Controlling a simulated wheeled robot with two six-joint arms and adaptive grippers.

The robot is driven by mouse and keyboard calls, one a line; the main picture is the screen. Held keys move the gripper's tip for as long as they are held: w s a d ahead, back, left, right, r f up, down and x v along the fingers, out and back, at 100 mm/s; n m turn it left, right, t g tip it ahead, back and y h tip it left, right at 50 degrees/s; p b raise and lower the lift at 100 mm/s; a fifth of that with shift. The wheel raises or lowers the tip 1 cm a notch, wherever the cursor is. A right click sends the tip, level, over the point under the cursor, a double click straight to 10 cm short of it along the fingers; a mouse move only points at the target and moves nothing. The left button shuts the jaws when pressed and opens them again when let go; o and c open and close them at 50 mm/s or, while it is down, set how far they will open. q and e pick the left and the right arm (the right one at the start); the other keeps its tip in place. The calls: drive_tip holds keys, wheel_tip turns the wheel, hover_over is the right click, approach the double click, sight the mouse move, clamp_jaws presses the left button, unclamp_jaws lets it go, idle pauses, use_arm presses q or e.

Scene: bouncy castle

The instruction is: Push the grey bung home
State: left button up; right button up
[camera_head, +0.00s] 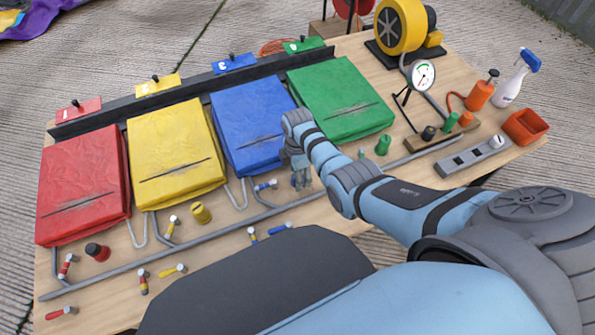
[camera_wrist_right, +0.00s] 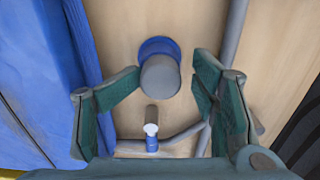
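The grey bung (camera_wrist_right: 160,76) is a short grey cylinder rising from a blue collar (camera_wrist_right: 158,47) in the right wrist view. My right gripper (camera_wrist_right: 168,88) is open, one finger on either side of the bung and apart from it. I cannot tell how deep the bung sits in the collar. In the head view my right gripper (camera_head: 300,180) is low over the table in front of the blue cushion (camera_head: 250,120) and hides the bung. My left gripper is not in view.
A small blue valve (camera_wrist_right: 152,143) and a grey pipe (camera_wrist_right: 230,45) lie close to the bung. Red (camera_head: 85,180), yellow (camera_head: 172,148) and green (camera_head: 340,95) cushions stand on the table. A yellow blower (camera_head: 402,27), gauge (camera_head: 422,75) and spray bottle (camera_head: 514,80) stand at the right.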

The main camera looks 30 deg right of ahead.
drive_tip(key=shift+s+r, duration=0.15)
wheel_tip(320, 180, up, 12)
idle(0.5)
